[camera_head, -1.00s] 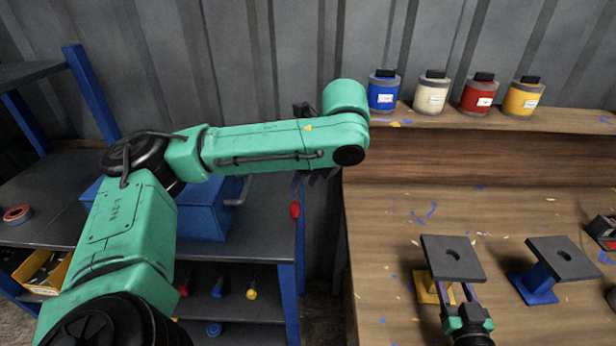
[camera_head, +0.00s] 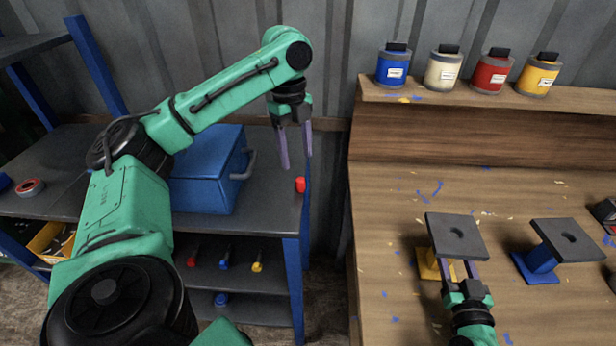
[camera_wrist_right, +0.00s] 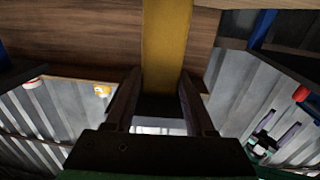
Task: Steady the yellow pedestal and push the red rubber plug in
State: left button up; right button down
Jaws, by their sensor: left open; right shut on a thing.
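The yellow pedestal (camera_head: 428,262) stands on the wooden bench under a dark square top plate (camera_head: 470,243) with a round hole. My right gripper (camera_head: 459,266) is shut on the pedestal's post, below the plate. In the right wrist view the yellow post (camera_wrist_right: 166,45) lies between its fingers. The red rubber plug (camera_head: 300,184) is at the right edge of the grey shelf. My left gripper (camera_head: 296,163) is open and empty, pointing down above and slightly left of the plug. The wrist view also shows a red object (camera_wrist_right: 300,94) near the left gripper.
A blue pedestal (camera_head: 540,262) with a similar plate stands right of the yellow one. A blue toolbox (camera_head: 208,180) sits left of the plug on the shelf. Several jars line the bench's back ledge (camera_head: 470,98). A gap separates shelf and bench.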

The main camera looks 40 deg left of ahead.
aim_at(300, 179)
pick_arm(q)
jog(key=f, duration=0.7)
jog(key=shift+w+d+f, duration=0.15)
jog(key=shift+w+f, duration=0.05)
jog(key=shift+w, duration=0.1)
grip_shut()
